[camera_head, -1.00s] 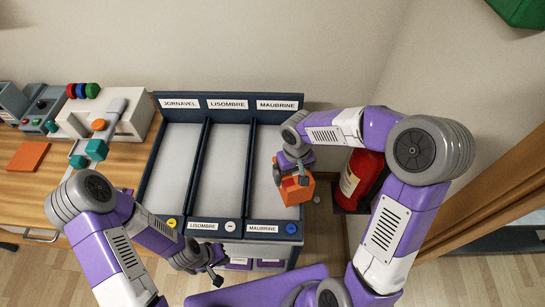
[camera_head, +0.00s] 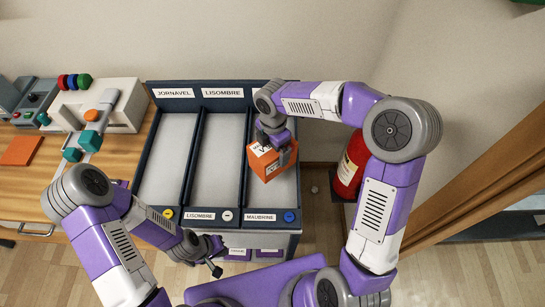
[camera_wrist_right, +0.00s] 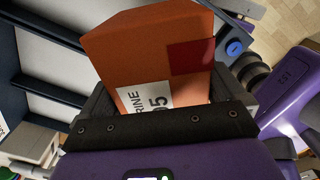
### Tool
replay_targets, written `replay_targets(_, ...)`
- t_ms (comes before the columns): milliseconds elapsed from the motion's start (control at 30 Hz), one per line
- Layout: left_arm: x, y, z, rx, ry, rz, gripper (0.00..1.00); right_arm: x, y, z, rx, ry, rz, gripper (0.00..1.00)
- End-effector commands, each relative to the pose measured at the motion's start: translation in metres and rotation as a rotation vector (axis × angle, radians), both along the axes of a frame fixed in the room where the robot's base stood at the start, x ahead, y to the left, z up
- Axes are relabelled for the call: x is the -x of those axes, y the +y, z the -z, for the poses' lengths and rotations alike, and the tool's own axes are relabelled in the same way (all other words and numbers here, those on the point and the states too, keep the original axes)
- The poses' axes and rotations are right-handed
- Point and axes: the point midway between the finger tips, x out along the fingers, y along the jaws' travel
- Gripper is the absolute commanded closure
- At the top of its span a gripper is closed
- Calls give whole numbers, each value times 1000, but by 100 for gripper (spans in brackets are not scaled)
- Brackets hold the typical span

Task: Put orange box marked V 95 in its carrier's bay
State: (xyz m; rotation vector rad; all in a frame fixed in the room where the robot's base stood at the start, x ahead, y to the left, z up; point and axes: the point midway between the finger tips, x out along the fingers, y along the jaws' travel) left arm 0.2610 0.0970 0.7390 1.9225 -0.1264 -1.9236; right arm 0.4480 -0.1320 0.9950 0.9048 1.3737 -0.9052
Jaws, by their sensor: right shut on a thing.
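The orange box (camera_head: 264,164) is held in my right gripper (camera_head: 275,140), which is shut on it. In the head view it hangs tilted over the right-hand bay (camera_head: 286,190) of the dark blue rack; whether it touches anything is unclear. In the right wrist view the box (camera_wrist_right: 150,48) shows a dark red patch and a white label, partly hidden, reading "RINE" and "95". That bay's front plate (camera_head: 262,217) reads MAUBRINE, beside a blue button. My left gripper (camera_head: 216,258) looks open and empty, in front of the rack.
The other two bays (camera_head: 217,160), (camera_head: 168,155) look empty. Dark dividers separate the bays. A red extinguisher (camera_head: 349,168) stands right of the rack, near the wall. A wooden bench (camera_head: 115,155) with a white machine (camera_head: 122,112) is at the left.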

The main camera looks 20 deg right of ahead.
Motion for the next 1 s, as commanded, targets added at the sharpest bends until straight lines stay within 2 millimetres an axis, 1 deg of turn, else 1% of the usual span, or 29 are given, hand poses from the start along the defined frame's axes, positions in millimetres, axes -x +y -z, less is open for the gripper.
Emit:
replay_targets(133,0,0,1,0,0,0,100,-2,2,0,-1,0,-85,46)
replay_targets(200,0,0,3,0,0,0,100,-2,2,5,0,0,-100,46)
replay_targets(267,0,0,5,0,0,0,100,-2,2,12,-1,0,-104,46)
replay_targets(433,0,0,12,0,0,0,100,-2,2,42,0,2,-102,46)
replay_targets(667,0,0,17,0,0,0,100,-2,2,66,-1,0,-100,46)
replay_targets(833,0,0,24,0,0,0,100,-1,2,95,-1,4,-99,46)
replay_targets(900,0,0,25,0,0,0,100,-2,2,100,-1,0,-100,46)
replay_targets(1000,0,0,24,0,0,0,100,-2,2,99,-1,-2,-100,46)
